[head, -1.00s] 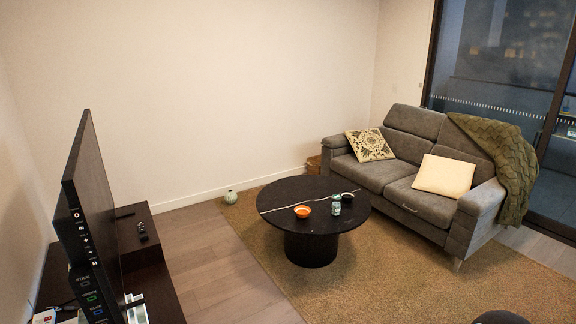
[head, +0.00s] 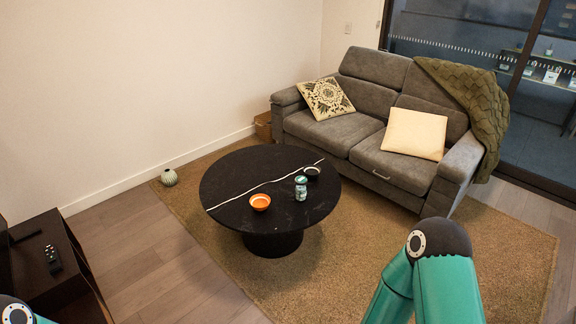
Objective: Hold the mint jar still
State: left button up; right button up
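A small mint-coloured jar (head: 301,188) stands upright on the round black coffee table (head: 232,190), near its right front side. An orange bowl (head: 260,202) is to its left and a small dark bowl (head: 312,172) is just behind it to the right. Parts of my two arms show at the bottom left corner and the bottom right. Both grippers are out of the picture, and nothing of mine touches the jar.
The table stands on a tan shag rug (head: 360,262). A grey sofa (head: 345,140) with two cushions is behind it. A round vase (head: 169,177) stands by the wall. A dark cabinet (head: 40,285) with a remote is at the left. The rug in front of the table is open.

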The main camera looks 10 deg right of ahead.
aim_at(301, 191)
jog(key=i, duration=2.55)
jog(key=u, duration=1.4)
jog(key=i, duration=0.75)
jog(key=z, duration=3.2)
jog(key=k, duration=0.1)
jog(key=z, duration=2.35)
jog(key=i, duration=0.1)
jog(key=u, duration=2.2)
